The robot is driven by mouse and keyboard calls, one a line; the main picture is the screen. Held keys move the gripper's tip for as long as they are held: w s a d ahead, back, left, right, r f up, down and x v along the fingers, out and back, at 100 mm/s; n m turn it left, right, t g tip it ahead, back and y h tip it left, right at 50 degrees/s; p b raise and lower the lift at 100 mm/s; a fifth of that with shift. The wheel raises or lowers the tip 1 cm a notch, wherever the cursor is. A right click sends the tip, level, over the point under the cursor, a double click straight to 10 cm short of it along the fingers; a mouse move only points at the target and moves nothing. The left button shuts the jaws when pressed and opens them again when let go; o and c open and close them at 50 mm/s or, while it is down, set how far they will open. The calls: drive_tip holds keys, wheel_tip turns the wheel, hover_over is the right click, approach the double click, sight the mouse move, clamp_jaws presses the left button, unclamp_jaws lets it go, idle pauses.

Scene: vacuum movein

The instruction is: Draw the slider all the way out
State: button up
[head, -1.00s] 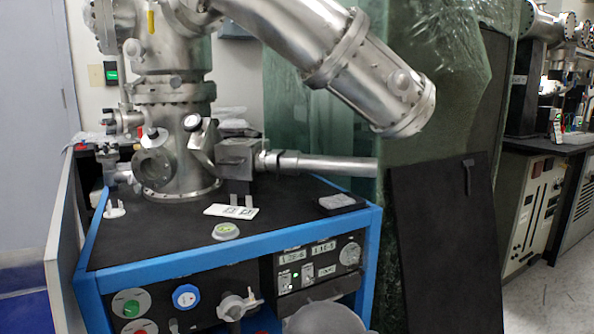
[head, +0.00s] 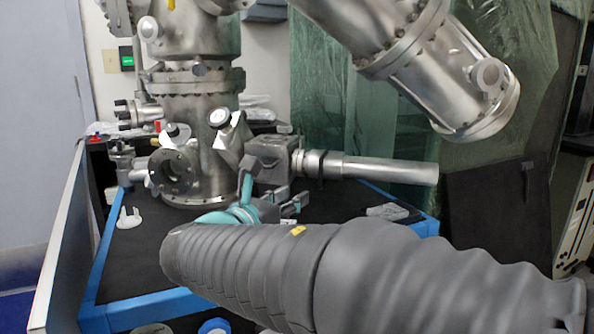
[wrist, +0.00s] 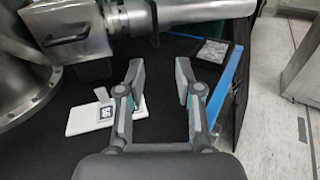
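A horizontal metal tube (head: 390,171) sticks out to the right from a boxy port (head: 272,160) on the steel chamber. A dark collar around its inner end, close to the port, looks like the slider (head: 322,164). In the wrist view the collar (wrist: 137,14) and tube (wrist: 205,10) lie at the top, beyond my fingertips. My gripper (wrist: 159,68) is open and empty, its two fingers apart over the black tabletop. In the head view my gripper (head: 272,203) is below and in front of the tube, partly hidden by my arm.
A white plate with a printed label (wrist: 104,115) lies left of my fingers. A small grey flat item (wrist: 211,51) lies on the right near the blue table edge (wrist: 229,85). A large angled steel cylinder (head: 440,75) hangs above the tube. A dark panel stands at right (head: 500,215).

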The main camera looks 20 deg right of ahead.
sight(320, 175)
drive_tip(key=x, duration=1.3)
drive_tip(key=shift+w+r, duration=0.35)
drive_tip(key=shift+w, duration=0.2)
clamp_jaws()
